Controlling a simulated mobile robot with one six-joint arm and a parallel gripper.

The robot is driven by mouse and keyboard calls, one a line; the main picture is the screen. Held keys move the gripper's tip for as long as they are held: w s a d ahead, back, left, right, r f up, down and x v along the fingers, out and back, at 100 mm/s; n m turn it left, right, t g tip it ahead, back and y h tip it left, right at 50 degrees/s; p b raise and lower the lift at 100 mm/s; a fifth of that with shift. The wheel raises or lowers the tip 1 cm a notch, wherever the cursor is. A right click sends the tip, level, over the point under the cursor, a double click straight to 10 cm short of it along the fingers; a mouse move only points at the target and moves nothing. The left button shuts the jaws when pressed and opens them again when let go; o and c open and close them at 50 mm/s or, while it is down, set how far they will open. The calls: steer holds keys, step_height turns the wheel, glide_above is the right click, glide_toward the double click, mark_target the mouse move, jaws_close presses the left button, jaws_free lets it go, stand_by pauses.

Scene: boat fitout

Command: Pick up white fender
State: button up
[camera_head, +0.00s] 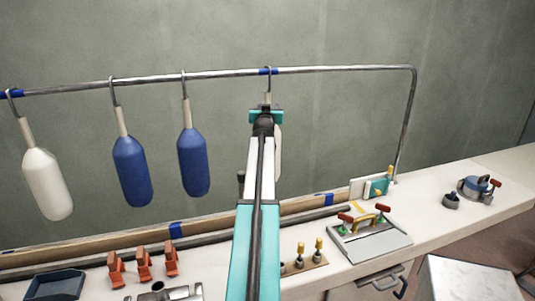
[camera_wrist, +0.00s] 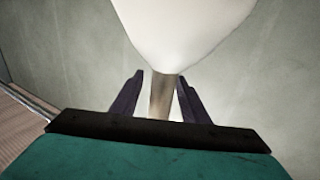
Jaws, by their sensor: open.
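A white fender (camera_wrist: 185,30) fills the top of the wrist view, with its pale narrow neck (camera_wrist: 160,97) between the two dark fingers of my gripper (camera_wrist: 160,76). The fingers are open, with a gap showing on each side of the neck. In the head view this white fender (camera_head: 278,150) hangs from the rail, mostly hidden behind my arm. My gripper (camera_head: 267,112) is at its upper end, just below the hook. A second white fender (camera_head: 47,184) hangs at the far left.
Two blue fenders (camera_head: 131,170) (camera_head: 193,161) hang from the same metal rail (camera_head: 340,69), left of my arm. The bench below holds orange clamps (camera_head: 144,264), a blue tray (camera_head: 54,285), a grey board with red handles (camera_head: 369,240) and a blue-topped pot (camera_head: 476,187).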

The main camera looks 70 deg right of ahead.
jaws_close()
stand_by(1.3)
